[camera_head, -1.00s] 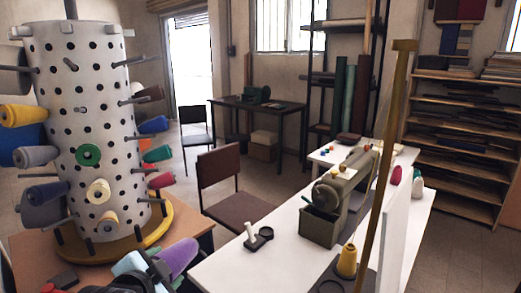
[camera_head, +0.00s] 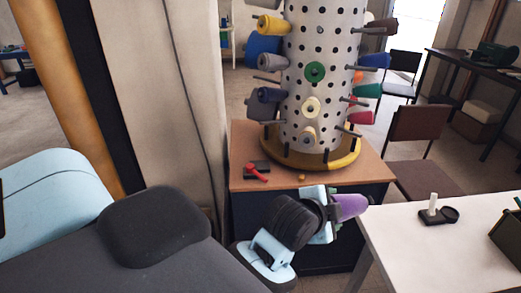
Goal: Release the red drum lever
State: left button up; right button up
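The red lever (camera_head: 258,171) sits on a small dark base at the front left of the brown table, beside the drum's foot. The white perforated drum (camera_head: 318,95) stands upright on a round yellow base (camera_head: 347,160) and carries thread cones on pegs. My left gripper (camera_head: 333,209) is in front of the table, right of and nearer than the lever, and not touching it. A purple cone (camera_head: 350,207) sticks out of its end, and it looks shut on this cone. Its fingers are mostly hidden. My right gripper is not in view.
The brown table (camera_head: 375,168) has bare top around the lever. A white table (camera_head: 400,230) with a small white post on a dark base (camera_head: 434,212) stands at right. A brown chair (camera_head: 420,150) is behind it. A pale wall column (camera_head: 165,90) rises at left.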

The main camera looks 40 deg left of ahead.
aim_at(250, 168)
jog(key=k+j, duration=0.3)
jog(key=j+u, duration=0.1)
jog(key=u, duration=1.5)
jog(key=l, duration=0.75)
jog(key=k, duration=0.45)
jog(key=i+u, duration=0.25)
jog(key=u, duration=0.15)
jog(key=i+u, duration=0.25)
jog(key=u, duration=0.15)
